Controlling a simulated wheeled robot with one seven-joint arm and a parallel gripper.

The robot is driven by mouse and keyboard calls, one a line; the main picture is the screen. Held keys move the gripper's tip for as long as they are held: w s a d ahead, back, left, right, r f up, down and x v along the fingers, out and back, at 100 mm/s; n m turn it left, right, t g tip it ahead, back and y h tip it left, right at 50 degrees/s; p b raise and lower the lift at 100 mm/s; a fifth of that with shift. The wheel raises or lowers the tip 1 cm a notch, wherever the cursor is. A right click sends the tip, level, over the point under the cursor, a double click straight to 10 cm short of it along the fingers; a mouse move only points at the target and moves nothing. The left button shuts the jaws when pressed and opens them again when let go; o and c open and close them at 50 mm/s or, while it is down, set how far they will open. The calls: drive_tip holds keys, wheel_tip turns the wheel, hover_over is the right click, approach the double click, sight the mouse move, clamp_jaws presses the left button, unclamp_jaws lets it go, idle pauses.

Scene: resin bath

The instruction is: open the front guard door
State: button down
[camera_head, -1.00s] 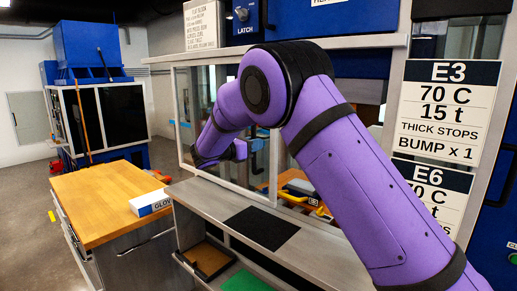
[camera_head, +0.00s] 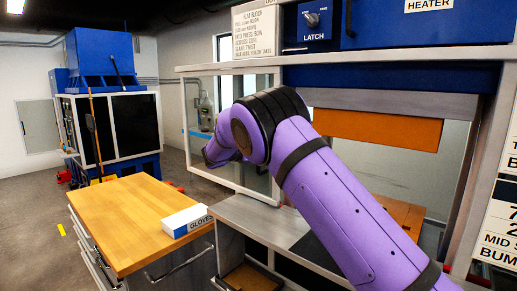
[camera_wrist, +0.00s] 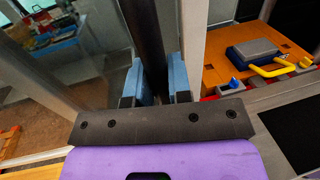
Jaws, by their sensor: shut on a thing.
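The front guard door (camera_head: 236,185) is a clear pane in a pale metal frame, at the left of the press front in the head view. To its right the press front is uncovered. In the wrist view its pane (camera_wrist: 85,75) lies left of a dark upright bar handle (camera_wrist: 147,35). My gripper (camera_wrist: 160,72) has its blue fingers on either side of this bar and is shut on it. In the head view my arm hides the fingers and the handle.
An orange block (camera_head: 378,131) hangs inside the press. In the wrist view an orange plate (camera_wrist: 285,50) carries a grey-blue block with a yellow handle (camera_wrist: 272,69). A wooden-topped cabinet (camera_head: 130,215) with a glove box (camera_head: 187,221) stands at left, near the door.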

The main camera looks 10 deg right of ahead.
drive_tip(key=shift+w+a, duration=0.2)
drive_tip(key=c, duration=1.1)
unclamp_jaws()
drive_tip(key=shift+o, duration=0.2)
drive_tip(key=v, duration=1)
drive_tip(key=shift+a, duration=0.35)
drive_tip(key=shift+s, duration=0.15)
